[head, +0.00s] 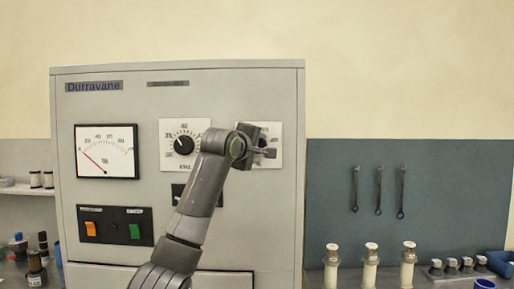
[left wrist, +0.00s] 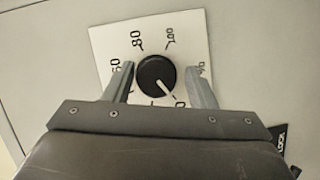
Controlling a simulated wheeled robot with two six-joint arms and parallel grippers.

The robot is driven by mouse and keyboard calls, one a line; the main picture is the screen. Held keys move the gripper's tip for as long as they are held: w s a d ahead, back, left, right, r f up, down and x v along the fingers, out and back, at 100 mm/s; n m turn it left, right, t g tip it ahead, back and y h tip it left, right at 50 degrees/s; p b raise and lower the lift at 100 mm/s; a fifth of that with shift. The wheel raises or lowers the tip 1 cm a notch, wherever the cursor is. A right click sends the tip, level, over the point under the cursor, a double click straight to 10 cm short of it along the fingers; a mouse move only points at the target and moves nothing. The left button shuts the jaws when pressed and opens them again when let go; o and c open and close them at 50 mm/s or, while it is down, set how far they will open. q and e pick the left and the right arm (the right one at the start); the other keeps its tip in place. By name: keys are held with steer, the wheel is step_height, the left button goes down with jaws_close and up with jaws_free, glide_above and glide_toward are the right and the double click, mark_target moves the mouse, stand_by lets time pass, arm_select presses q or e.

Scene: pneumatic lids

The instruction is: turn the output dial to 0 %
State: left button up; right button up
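The output dial is a black round knob (left wrist: 156,75) with a white pointer on a white scale plate (left wrist: 150,27). In the left wrist view the pointer aims down and right, towards a partly hidden figure that looks like 0. My left gripper (left wrist: 159,70) is open, with one finger on each side of the knob and a gap to it on both sides. In the head view the left gripper (head: 266,150) covers part of the right-hand dial plate (head: 273,129). The lower part of the scale is hidden. My right gripper is not in view.
The grey Durravane cabinet (head: 220,83) also carries a kHz dial (head: 183,145), a needle gauge (head: 107,151) pointing to its low end, and a panel with orange (head: 90,229) and green (head: 134,231) switches. Wrenches (head: 378,190) hang at right above white cylinders (head: 370,268).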

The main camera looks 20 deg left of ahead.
arm_select(q)
steer(key=shift+o, duration=0.6)
steer(key=shift+r, duration=0.15)
steer(key=shift+s+b, duration=0.45)
steer(key=shift+s, duration=0.15)
steer(key=s+a+r+b, duration=0.1)
steer(key=s+b, duration=0.6)
steer(key=s, duration=0.9)
steer(key=shift+a+r, duration=0.3)
steer(key=shift+a, duration=0.05)
